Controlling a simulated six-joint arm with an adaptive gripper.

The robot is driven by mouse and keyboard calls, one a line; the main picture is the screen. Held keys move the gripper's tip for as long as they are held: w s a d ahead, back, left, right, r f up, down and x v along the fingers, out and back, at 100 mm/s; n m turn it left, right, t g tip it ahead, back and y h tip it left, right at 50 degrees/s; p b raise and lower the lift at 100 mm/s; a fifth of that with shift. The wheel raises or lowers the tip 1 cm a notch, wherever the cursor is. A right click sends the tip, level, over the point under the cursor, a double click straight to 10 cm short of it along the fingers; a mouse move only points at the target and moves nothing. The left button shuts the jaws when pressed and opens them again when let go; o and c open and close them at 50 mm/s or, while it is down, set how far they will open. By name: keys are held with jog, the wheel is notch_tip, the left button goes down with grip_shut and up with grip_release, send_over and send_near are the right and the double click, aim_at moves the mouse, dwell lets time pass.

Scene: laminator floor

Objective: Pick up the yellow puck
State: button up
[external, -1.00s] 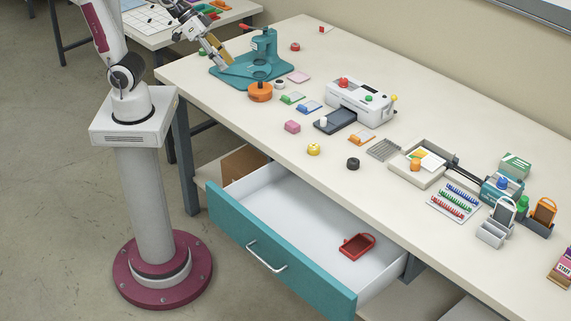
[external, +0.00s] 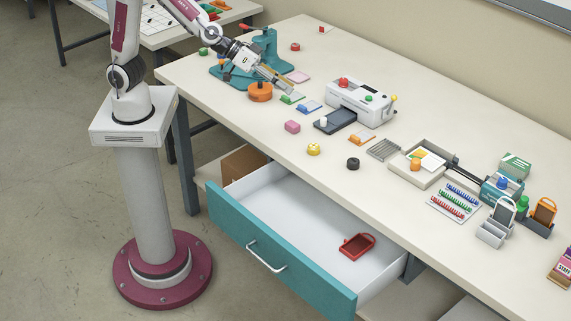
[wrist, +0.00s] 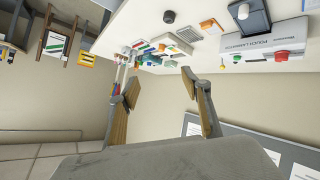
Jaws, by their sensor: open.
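My gripper (external: 289,89) is in the air over the bench, up and to the left of the puck in the picture, near the orange round piece. In the wrist view my gripper (wrist: 160,76) has its two tan-padded fingers spread apart with nothing between them. I cannot make out the yellow puck for certain in the wrist view.
The teal press (external: 222,72) and orange round piece (external: 260,92) are at left.

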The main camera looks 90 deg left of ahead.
jog(key=w+d+f+n+y, duration=0.1)
jog(key=w+d+f+y, duration=0.1)
jog(key=w+f, duration=0.25)
jog(key=n+y, duration=0.3)
jog(key=y, duration=0.4)
send_near(313, 149)
jog(key=w+a, duration=0.2)
jog(key=shift+w, duration=0.3)
jog(key=shift+s+a+f+y, duration=0.15)
jog(key=shift+s+f+y, duration=0.15)
jog(key=shift+f, duration=0.1)
jog(key=shift+w, duration=0.15)
jog(key=shift+x, duration=1.25)
